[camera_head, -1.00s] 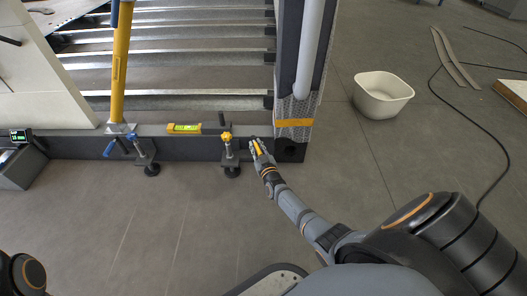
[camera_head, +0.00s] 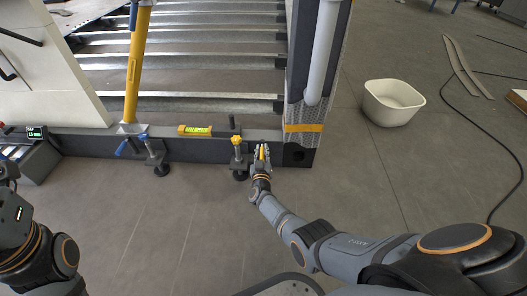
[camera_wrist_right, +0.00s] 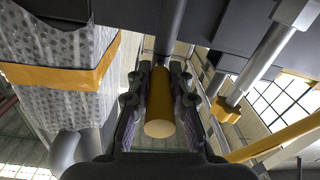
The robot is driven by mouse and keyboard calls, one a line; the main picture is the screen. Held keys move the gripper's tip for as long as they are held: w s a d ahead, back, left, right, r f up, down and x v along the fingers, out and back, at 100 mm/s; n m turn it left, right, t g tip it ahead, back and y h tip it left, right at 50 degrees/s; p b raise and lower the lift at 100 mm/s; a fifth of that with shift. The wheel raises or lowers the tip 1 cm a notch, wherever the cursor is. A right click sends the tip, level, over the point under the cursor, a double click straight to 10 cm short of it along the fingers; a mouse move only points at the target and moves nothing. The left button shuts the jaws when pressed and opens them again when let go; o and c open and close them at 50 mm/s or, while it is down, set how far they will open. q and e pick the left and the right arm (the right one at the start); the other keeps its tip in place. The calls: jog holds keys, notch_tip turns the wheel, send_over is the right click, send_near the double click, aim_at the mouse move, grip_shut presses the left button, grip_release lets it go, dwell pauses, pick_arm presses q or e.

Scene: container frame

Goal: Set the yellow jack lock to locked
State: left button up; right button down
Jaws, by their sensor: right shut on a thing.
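The yellow jack lock shows as a yellow cylindrical grip on a grey rod in the right wrist view (camera_wrist_right: 159,102). It lies between the two fingers of my right gripper (camera_wrist_right: 159,115), which is shut on it. In the head view my right gripper (camera_head: 262,150) is at the dark frame beam, just right of the jack with a yellow star knob (camera_head: 237,141). The fingers hide most of the grip there. My left arm (camera_head: 35,245) shows at the lower left; its fingers are not clearly in view.
A yellow spirit level (camera_head: 195,130) lies on the beam (camera_head: 200,149). A blue-handled jack (camera_head: 153,152) stands left of it. A post with an orange band (camera_head: 304,127) rises right of my gripper. A white tub (camera_head: 393,101) stands on the open floor at right.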

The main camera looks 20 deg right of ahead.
aim_at(262, 149)
jog(key=c, duration=1.2)
grip_release()
notch_tip(262, 149, up, 10)
